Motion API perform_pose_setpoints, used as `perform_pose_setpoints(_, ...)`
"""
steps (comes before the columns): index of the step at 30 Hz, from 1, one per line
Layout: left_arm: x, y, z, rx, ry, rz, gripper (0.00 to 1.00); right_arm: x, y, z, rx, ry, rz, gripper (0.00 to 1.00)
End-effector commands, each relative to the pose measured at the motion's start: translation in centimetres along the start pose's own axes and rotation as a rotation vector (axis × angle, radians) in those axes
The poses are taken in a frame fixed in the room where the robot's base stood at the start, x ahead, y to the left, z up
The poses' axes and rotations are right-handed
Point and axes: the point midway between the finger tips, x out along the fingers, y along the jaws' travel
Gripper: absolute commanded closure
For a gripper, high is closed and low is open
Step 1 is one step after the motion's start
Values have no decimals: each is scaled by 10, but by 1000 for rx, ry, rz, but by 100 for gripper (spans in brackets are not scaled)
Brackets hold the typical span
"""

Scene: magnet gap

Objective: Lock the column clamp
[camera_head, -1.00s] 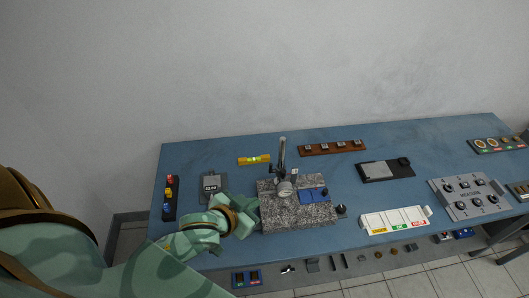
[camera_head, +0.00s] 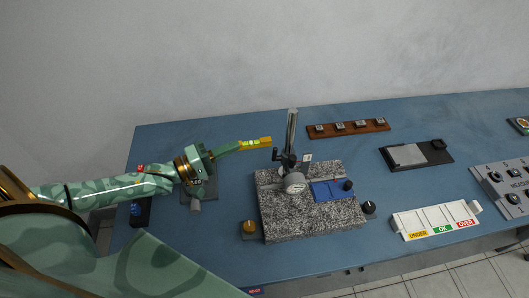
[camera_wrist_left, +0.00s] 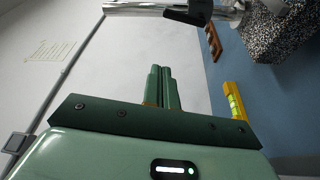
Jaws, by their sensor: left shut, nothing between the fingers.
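The steel column (camera_head: 292,132) stands upright at the back of a speckled granite base (camera_head: 310,215). A dark clamp (camera_head: 283,158) with a small black knob or lever sits on the column, above a round dial gauge (camera_head: 294,183). I cannot tell whether the clamp is locked. My left gripper (camera_head: 238,148) is shut and empty, left of the column and apart from it, its fingers pointing toward the column side. In the left wrist view the shut fingers (camera_wrist_left: 161,72) point up the picture; the column (camera_wrist_left: 140,8) and black clamp (camera_wrist_left: 190,12) cross the top.
A yellow level (camera_head: 256,143) lies close by my left fingertips; it also shows in the wrist view (camera_wrist_left: 234,102). A brown block rack (camera_head: 348,128), a dark plate (camera_head: 415,155) and an UNDER/OK/OVER tray (camera_head: 435,220) lie to the right. A brass knob (camera_head: 250,228) is at the base's left.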

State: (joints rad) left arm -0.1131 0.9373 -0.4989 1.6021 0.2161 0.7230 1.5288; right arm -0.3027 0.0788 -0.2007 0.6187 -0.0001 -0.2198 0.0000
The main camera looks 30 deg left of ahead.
Motion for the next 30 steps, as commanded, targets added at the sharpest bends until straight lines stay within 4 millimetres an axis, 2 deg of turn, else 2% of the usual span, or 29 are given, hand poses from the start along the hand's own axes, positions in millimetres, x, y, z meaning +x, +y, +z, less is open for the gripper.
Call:
perform_pose_setpoints(1, -1, -7, 1, -3, 0, -1, 100, 6, 0, 3, 0, -5, -1, 100)
perform_pose_setpoints(3, -1, -8, 1, -5, 0, 0, 100, 8, 0, 3, 0, -5, -1, 100)
perform_pose_setpoints(17, 5, -7, 1, -6, 1, 2, 100, 7, 3, 2, -1, -3, 4, 100)
perform_pose_setpoints(23, 36, -6, 0, -4, 1, 5, 100, 9, 4, 1, -1, -1, 4, 100)
perform_pose_setpoints(30, 88, -6, 1, -5, 1, 5, 100, 12, 2, 1, 0, -1, 3, 100)
